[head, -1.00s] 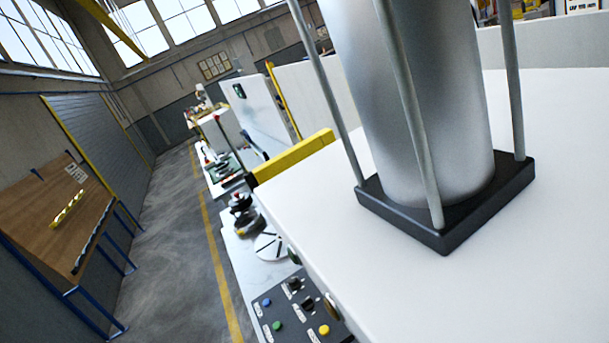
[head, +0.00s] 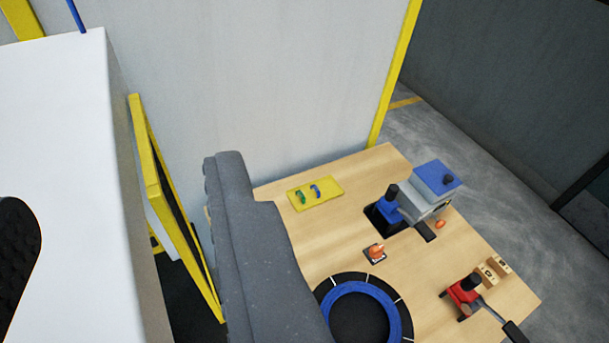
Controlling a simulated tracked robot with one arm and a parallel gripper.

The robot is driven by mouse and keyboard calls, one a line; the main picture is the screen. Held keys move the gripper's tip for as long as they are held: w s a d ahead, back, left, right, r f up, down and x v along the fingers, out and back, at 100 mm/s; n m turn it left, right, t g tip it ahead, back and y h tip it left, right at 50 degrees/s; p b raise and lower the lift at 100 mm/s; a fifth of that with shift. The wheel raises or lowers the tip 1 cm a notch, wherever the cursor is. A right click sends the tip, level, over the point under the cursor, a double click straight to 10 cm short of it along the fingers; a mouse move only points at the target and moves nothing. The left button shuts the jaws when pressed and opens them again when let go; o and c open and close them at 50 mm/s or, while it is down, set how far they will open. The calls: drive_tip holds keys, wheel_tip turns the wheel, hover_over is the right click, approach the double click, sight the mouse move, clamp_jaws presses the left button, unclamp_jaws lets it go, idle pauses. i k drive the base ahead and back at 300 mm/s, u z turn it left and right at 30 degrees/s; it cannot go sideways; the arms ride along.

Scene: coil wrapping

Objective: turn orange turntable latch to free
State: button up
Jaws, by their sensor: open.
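The turntable (head: 366,287) is a dark disc with a blue ring and white marks, on the wooden bench at lower centre. The small orange latch (head: 376,252) sits on a dark base just behind its rim. It is too small to tell which way it is turned. My gripper (head: 125,205) appears large and close at the left, open. A dark grey ribbed finger stands left of the turntable and hides part of its left side. A black textured pad shows at the left edge. The gripper is apart from the latch, and no object shows between the fingers.
The wooden bench (head: 430,285) also carries a yellow plate (head: 315,193) with small green and blue parts, a grey device with a blue top (head: 437,178), and a red lever device (head: 464,294). Open floor lies right.

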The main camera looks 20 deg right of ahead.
sight(376, 252)
drive_tip(key=z, duration=0.5)
drive_tip(key=k, duration=0.9)
drive_tip(key=z, duration=0.4)
drive_tip(key=i, duration=1)
drive_tip(key=u, duration=0.1)
